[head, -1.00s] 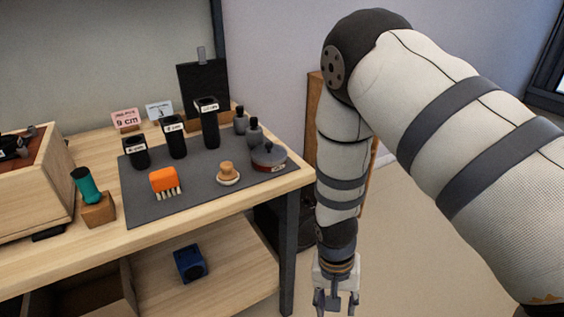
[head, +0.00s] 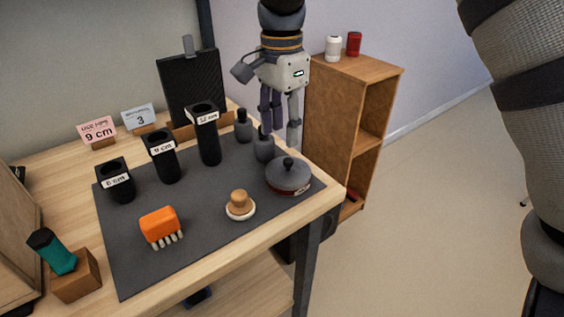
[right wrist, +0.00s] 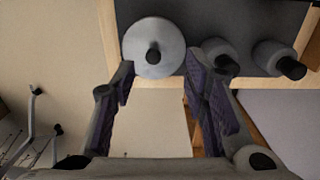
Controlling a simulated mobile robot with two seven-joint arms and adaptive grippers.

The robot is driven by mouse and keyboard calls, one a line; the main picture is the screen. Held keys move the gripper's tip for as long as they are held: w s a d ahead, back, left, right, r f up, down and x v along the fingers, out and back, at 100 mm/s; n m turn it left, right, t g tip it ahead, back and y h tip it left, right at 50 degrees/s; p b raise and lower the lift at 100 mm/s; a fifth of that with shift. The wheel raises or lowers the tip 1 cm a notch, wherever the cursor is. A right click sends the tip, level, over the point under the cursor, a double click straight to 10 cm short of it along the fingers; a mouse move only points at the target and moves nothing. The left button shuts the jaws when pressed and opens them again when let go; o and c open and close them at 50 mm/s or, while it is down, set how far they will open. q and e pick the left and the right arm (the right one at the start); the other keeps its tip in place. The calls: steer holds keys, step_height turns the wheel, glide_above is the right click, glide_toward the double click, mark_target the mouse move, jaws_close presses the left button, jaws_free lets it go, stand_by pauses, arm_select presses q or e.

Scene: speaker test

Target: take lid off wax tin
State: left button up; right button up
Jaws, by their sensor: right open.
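The wax tin (head: 300,189) stands at the right end of the dark mat, with a dark red band around its side. Its grey round lid (head: 287,174) is on it and has a black knob on top. My right gripper (head: 281,128) is open and empty, pointing down, above and behind the tin. In the right wrist view the lid (right wrist: 139,55) shows from above, just beyond and between the spread fingertips (right wrist: 157,72). The fingers look apart from it. My left gripper is not in view.
Two grey bottles (head: 263,147) stand close to the tin's left and back. On the mat (head: 200,215) are an orange brush (head: 159,226), a wooden-knobbed round piece (head: 240,203) and black cups (head: 164,160). A wooden shelf (head: 345,110) stands behind the table's right end.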

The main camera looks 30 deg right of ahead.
mark_target(288, 160)
steer(key=f, duration=0.4)
steer(key=s+d+f, duration=0.1)
steer(key=f, duration=0.2)
steer(key=shift+f, duration=0.35)
steer(key=shift+w, duration=0.1)
jaws_close()
